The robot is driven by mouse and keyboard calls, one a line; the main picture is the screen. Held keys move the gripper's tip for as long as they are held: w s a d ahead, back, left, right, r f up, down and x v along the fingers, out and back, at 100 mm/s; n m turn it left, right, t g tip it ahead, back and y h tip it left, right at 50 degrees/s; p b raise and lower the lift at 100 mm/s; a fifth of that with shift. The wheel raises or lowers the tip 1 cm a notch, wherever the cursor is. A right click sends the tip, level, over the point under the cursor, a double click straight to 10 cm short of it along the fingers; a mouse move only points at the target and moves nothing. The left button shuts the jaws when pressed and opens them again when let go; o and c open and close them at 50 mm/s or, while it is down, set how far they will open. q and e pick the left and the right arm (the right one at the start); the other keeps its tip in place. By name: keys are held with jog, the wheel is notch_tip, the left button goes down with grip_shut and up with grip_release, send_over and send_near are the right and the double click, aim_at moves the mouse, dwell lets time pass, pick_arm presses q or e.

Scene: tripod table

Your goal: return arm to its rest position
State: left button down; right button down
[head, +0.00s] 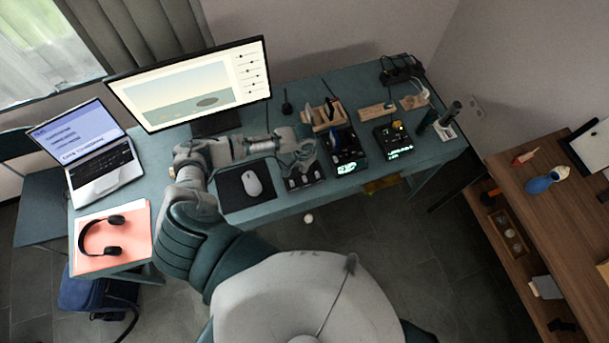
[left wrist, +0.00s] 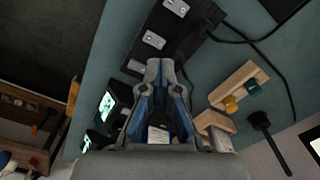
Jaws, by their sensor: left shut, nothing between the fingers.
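My left arm reaches in over the desk (head: 375,180) in the head view, bent at the elbow, with its forearm pointing right. My right gripper is in neither view.
A monitor (head: 195,85), laptop (head: 103,165), mouse (head: 252,184) and headphones (head: 103,237) are on the desk around my arm. Instruments with lit displays (head: 346,150) and a wooden holder (head: 323,114) stand close to the gripper. A wooden shelf unit (head: 545,215) is at the right.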

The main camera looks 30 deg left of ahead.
pick_arm(q)
jog(key=shift+r+p, duration=0.45)
jog(key=shift+r, duration=0.2)
jog(key=shift+f, duration=0.1)
